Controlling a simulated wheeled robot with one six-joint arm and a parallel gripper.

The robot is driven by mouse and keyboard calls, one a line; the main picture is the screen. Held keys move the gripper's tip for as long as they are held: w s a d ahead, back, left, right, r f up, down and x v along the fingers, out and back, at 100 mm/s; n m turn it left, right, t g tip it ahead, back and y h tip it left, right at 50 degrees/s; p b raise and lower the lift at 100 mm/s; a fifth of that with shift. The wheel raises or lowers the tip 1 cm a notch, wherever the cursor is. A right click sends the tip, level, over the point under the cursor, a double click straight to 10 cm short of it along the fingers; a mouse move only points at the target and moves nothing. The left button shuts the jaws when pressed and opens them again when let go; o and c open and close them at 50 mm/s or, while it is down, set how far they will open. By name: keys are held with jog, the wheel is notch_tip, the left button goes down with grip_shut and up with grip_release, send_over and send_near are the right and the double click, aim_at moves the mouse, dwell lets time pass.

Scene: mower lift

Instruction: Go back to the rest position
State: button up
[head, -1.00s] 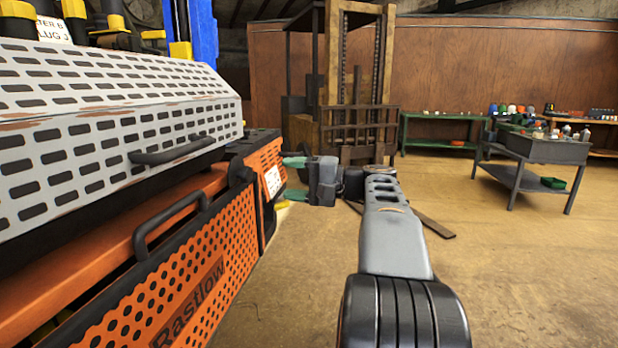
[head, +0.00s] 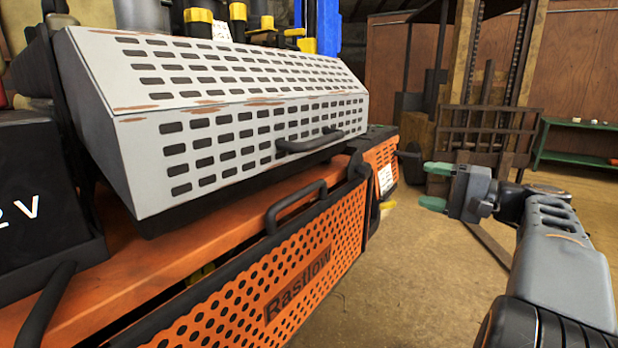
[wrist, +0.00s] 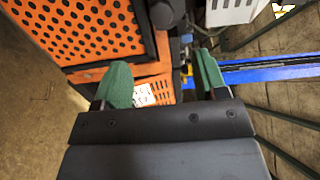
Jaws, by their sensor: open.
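My gripper (head: 437,187) is at the right in the head view, with its green fingertips pointing left toward the orange machine. It is open and empty, and a gap of floor shows between it and the machine's end. In the wrist view the two green fingers of my gripper (wrist: 162,88) stand apart. Between and beyond them are an orange panel with a white label (wrist: 143,95) and dark parts. My arm reaches in from the lower right of the head view.
The orange machine (head: 345,222) with a grey slotted cover (head: 222,150) and black handles fills the left. A forklift-like frame (head: 490,128) stands behind my gripper. A green bench (head: 585,126) is at the far right. Brown floor (head: 415,275) lies open between machine and arm.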

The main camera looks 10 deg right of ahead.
jog(key=s+a+f+n+g+h+p, duration=0.2)
jog(key=a+g+h+p, duration=0.35)
jog(key=a+p, duration=0.85)
jog(key=s+a+n+g+h+p, duration=0.2)
jog(key=s+n+h+p, duration=0.1)
jog(key=s+p, duration=0.2)
jog(key=s+a+f+n+g+h+p, duration=0.1)
jog(key=s+a+n+g+h+p, duration=0.1)
jog(key=s+a+n+h+p, duration=0.1)
jog(key=s+n+p, duration=0.1)
jog(key=s+p, duration=0.1)
jog(key=p, duration=0.1)
jog(key=shift+a+n+h, duration=0.25)
jog(key=shift+n+h, duration=0.05)
jog(key=shift+h, duration=0.05)
jog(key=shift+c, duration=0.3)
